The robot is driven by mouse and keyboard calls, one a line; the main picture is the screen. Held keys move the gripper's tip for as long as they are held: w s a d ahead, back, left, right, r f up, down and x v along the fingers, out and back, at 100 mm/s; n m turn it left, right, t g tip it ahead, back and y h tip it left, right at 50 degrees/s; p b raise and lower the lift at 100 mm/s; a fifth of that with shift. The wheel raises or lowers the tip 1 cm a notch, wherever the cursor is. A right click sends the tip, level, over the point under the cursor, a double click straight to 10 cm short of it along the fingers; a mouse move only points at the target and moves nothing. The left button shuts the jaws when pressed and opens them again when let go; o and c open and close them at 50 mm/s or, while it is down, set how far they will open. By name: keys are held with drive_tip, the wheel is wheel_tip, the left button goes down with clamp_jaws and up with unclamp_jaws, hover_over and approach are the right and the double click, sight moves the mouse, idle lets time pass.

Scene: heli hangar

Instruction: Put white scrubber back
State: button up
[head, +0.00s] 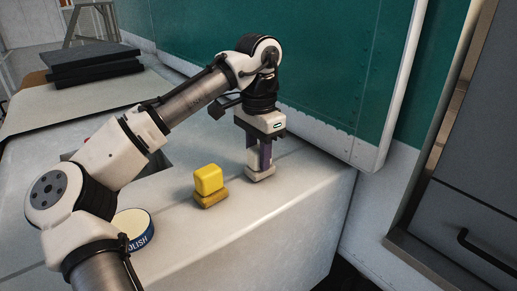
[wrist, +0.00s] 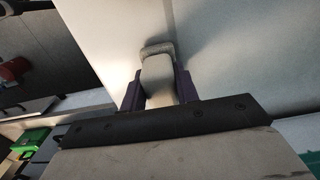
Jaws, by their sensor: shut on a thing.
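The white scrubber (head: 261,174) is at the right end of the pale worktop, close to the green wall. My gripper (head: 259,156) points down and is shut on the scrubber's upper part. The scrubber's wider base shows below the fingers and appears at the worktop surface; I cannot tell whether it touches. In the wrist view the scrubber (wrist: 157,70) is a pale block with its base beyond, between the purple fingers of my gripper (wrist: 158,88).
A yellow scrubber (head: 209,184) stands left of my gripper. A round polish tin (head: 134,228) is further left, beside my arm. Dark flat slabs (head: 95,62) lie at the back left. The worktop (head: 260,215) is clear in front; its right edge is near my gripper.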

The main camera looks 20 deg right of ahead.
drive_tip(key=shift+f, duration=0.1)
drive_tip(key=o, duration=0.9)
drive_tip(key=shift+f, duration=0.1)
drive_tip(key=shift+f+b, duration=0.1)
drive_tip(key=shift+b, duration=0.4)
wheel_tip(320, 180, up, 14)
drive_tip(key=p, duration=0.3)
drive_tip(key=shift+s, duration=0.1)
drive_tip(key=shift+f, duration=0.1)
